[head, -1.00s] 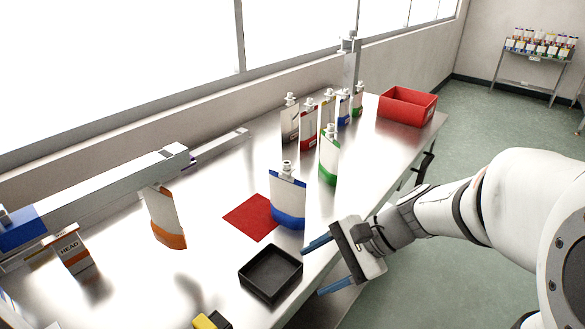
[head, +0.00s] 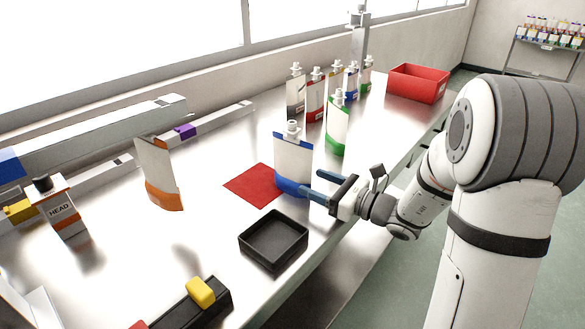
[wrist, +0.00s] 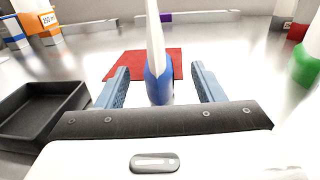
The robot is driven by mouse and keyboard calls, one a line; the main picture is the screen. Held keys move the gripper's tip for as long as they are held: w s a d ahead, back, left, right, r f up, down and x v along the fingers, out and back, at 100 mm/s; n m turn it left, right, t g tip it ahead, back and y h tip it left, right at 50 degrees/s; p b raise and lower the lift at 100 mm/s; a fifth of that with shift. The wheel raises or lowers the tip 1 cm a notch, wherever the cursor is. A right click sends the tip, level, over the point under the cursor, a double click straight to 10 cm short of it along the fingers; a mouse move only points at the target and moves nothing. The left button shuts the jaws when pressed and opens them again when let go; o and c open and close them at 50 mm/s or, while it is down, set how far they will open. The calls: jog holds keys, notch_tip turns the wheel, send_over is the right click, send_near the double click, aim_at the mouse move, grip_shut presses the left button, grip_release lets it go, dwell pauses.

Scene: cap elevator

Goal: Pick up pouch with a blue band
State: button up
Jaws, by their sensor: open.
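The pouch with a blue band (head: 292,163) stands upright on the metal table beside a red mat. It is white with a blue bottom and a white spout cap. In the wrist view the pouch (wrist: 157,75) is seen edge-on, between the two blue fingers. My gripper (head: 312,187) is open, low over the table, with its fingers around the lower part of the pouch. In the wrist view my gripper (wrist: 160,88) shows a gap on both sides of the pouch. The spout is out of the wrist view.
The red mat (head: 250,185) lies left of the pouch. A black tray (head: 273,241) sits in front. A green-band pouch (head: 337,128) and several others stand behind, near a red bin (head: 418,84).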

aim_at(297, 176)
jog(key=shift+x, duration=2.95)
jog(key=shift+s, duration=0.2)
jog(key=shift+c, duration=0.5)
jog(key=shift+a, duration=0.1)
jog(key=c, duration=1)
